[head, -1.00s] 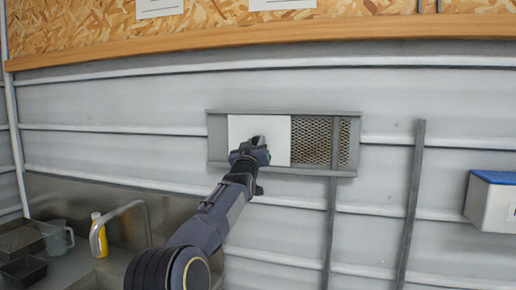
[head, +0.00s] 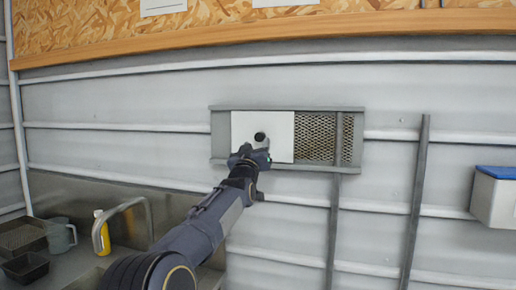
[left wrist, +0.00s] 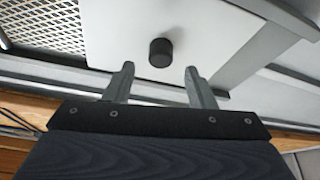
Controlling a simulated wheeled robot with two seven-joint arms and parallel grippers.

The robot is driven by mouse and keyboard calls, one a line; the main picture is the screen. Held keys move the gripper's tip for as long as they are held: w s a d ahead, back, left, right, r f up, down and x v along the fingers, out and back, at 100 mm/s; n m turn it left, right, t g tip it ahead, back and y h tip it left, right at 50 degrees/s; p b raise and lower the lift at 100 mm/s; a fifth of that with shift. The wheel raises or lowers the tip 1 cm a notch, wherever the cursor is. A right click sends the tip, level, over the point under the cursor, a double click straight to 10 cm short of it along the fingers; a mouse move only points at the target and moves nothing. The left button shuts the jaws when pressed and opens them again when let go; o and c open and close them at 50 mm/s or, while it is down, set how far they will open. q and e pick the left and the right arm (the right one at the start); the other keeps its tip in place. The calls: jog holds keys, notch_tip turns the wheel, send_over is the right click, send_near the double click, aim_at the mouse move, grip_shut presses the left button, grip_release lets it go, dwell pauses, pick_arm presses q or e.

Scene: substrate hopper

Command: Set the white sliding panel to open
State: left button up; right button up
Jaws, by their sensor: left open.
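The white sliding panel (head: 278,145) sits in a grey wall-mounted frame (head: 222,140). It covers the left-centre part, and mesh (head: 316,137) shows to its right. A round black knob (head: 260,137) stands on the panel; the left wrist view shows the panel (left wrist: 205,35) and the knob (left wrist: 161,52) too. My left gripper (head: 256,153) is just below the knob in the head view. In the left wrist view its two fingers (left wrist: 158,82) are apart, with the knob beyond and between their tips, not visibly touched. My right gripper is not in view.
A sink (head: 75,270) with a curved tap (head: 135,204), a yellow bottle (head: 101,232) and a grey jug (head: 60,236) is at lower left. A blue-lidded white box (head: 495,198) is on the right wall. Grey vertical bars (head: 414,200) run below and right of the frame.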

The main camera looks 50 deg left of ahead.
pick_arm(q)
jog(key=b+v, duration=0.1)
jog(key=v, duration=0.2)
jog(key=shift+s+d+f, duration=0.15)
jog(key=shift+s, duration=0.1)
dwell(0.4)
